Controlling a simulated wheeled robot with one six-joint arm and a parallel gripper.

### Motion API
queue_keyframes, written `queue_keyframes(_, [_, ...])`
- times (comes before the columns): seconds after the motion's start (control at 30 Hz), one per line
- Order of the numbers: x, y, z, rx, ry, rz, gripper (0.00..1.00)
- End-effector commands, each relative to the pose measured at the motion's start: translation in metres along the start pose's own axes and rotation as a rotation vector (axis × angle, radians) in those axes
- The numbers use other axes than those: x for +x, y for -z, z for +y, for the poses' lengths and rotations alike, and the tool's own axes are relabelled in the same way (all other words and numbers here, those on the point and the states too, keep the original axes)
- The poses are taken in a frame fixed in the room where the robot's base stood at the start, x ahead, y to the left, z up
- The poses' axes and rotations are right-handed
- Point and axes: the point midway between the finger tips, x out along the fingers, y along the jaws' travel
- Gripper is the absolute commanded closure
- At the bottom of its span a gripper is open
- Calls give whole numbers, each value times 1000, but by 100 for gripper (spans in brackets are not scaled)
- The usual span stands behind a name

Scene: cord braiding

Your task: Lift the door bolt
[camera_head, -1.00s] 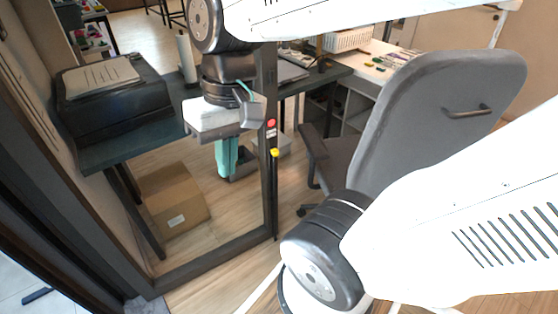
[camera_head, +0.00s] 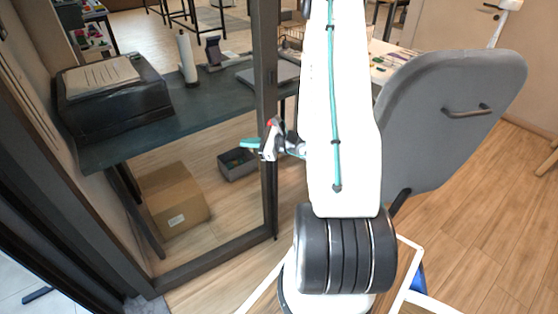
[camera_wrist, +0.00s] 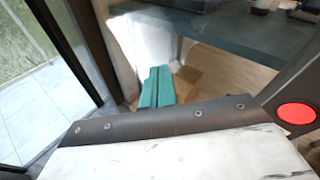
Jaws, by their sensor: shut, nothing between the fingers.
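My gripper (camera_head: 250,143) is in front of the dark upright door post (camera_head: 268,205) in the head view, its teal fingertips pointing left. In the wrist view the two teal fingers of my gripper (camera_wrist: 157,88) lie side by side, shut and empty. A red disc (camera_wrist: 297,113) on the post shows at the right of the wrist view, to the right of the fingers. The yellow-knobbed bolt, seen on the post earlier, is hidden now in the head view, behind my gripper or arm, and does not show in the wrist view.
A dark desk (camera_head: 200,115) stands behind the post, with a black printer (camera_head: 112,98) at left. A cardboard box (camera_head: 172,198) and a grey bin (camera_head: 238,164) are on the floor.

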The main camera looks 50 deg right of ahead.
Motion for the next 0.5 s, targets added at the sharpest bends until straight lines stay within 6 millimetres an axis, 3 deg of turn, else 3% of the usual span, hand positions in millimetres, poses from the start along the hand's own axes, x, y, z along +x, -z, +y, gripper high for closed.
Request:
queue_keyframes(0.03, [-14,40,-11,81,101,31,100])
queue_keyframes(0.2, [-60,142,-29,272,385,122,100])
queue_keyframes(0.33, [-87,192,-28,358,522,173,100])
queue_keyframes(0.5, [-102,217,-25,401,593,202,100])
